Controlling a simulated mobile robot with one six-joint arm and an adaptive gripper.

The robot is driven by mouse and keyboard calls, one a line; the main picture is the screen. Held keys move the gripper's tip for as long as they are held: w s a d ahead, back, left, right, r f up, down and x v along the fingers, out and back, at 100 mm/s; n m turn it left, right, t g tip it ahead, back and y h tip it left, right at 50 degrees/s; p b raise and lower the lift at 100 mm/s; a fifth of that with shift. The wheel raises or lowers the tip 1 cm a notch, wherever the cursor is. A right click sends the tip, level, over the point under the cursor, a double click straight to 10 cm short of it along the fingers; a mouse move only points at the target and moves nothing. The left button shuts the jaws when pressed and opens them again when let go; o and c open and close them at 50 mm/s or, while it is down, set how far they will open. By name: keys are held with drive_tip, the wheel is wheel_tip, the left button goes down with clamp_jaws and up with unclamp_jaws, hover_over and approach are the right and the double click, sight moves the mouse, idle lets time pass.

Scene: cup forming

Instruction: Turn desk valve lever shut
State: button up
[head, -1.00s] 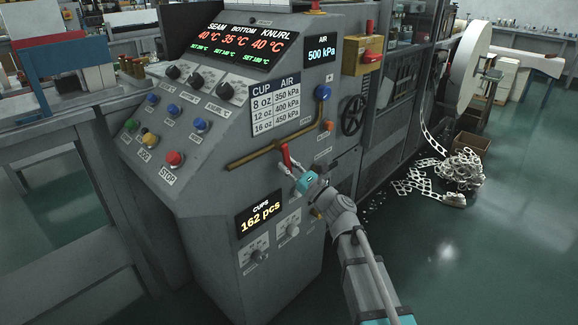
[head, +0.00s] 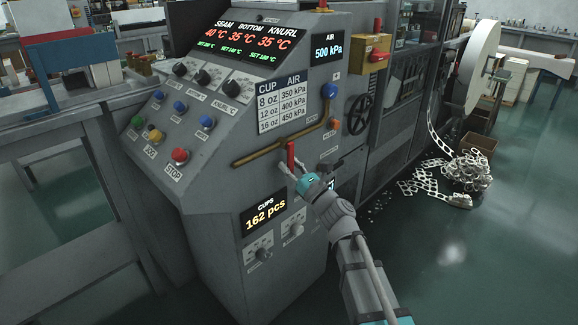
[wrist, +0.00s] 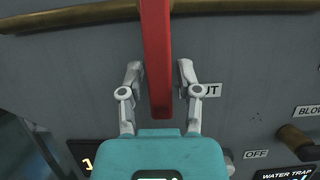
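The red valve lever (head: 291,155) stands at the brass pipe on the front of the grey machine desk. In the wrist view the red lever (wrist: 157,60) hangs straight down across the pipe, and its lower end lies between my fingers. My gripper (head: 289,167) is at the lever in the head view. In the wrist view my gripper (wrist: 160,75) is open, with a finger on each side of the lever. A narrow gap shows on the right side; contact on the left is unclear. A label ending in "UT" (wrist: 211,90) is partly hidden by the right finger.
The brass pipe (head: 262,153) runs across the panel, up to a blue knob (head: 329,91). A black handwheel (head: 358,115) sits further right.

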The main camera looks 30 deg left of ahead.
drive_tip(key=shift+o, duration=0.4)
drive_tip(key=shift+d, duration=0.1)
